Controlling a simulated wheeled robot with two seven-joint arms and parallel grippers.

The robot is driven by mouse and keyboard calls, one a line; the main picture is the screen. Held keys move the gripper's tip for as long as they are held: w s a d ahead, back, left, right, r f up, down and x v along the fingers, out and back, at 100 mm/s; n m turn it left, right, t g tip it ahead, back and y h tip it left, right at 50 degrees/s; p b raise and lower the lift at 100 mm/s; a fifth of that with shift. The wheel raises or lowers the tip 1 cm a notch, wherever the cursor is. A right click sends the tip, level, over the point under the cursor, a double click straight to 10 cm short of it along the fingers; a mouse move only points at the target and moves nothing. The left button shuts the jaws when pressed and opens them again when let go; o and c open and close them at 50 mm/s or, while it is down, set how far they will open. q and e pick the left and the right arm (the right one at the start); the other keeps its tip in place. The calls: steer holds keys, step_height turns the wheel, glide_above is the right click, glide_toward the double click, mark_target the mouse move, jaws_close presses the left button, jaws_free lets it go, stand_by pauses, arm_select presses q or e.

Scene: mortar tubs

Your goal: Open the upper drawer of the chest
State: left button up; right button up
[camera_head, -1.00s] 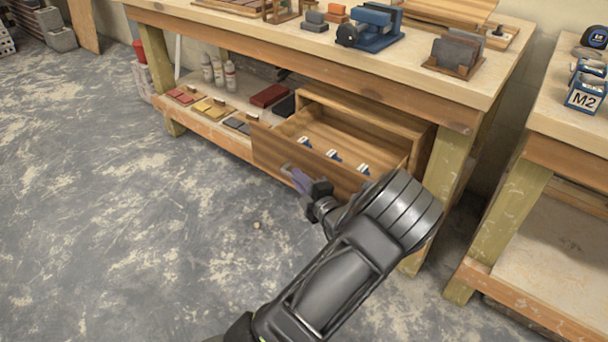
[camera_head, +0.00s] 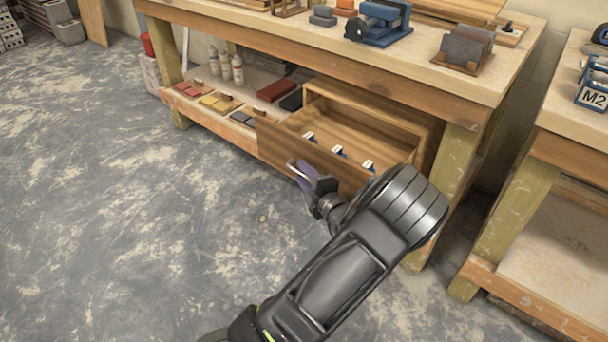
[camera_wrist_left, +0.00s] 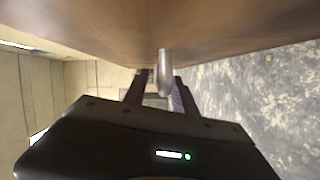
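The wooden chest (camera_head: 372,103) stands on the lower shelf of the workbench. Its drawer (camera_head: 272,143) is pulled well out, showing several small blue-and-white objects (camera_head: 340,152) inside. The drawer front hides the chest's lower part. In the left wrist view, the metal handle (camera_wrist_left: 165,72) sticks out from the brown drawer front (camera_wrist_left: 90,35). My left gripper (camera_head: 307,176) is at the drawer front. Its fingers (camera_wrist_left: 160,92) are apart, one on each side of the handle, with a visible gap on the left side. My right gripper is out of view.
Bottles (camera_head: 225,66) and coloured pieces (camera_head: 215,100) sit on the lower shelf left of the chest. A blue vise (camera_head: 382,25) stands on the workbench top (camera_head: 300,30). A second bench (camera_head: 560,115) is at the right. The floor in front is clear.

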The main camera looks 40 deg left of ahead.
arm_select(q)
steer(key=p+v, duration=0.1)
steer(key=v, duration=0.6)
steer(key=shift+d, duration=0.4)
steer(key=shift+s, duration=0.1)
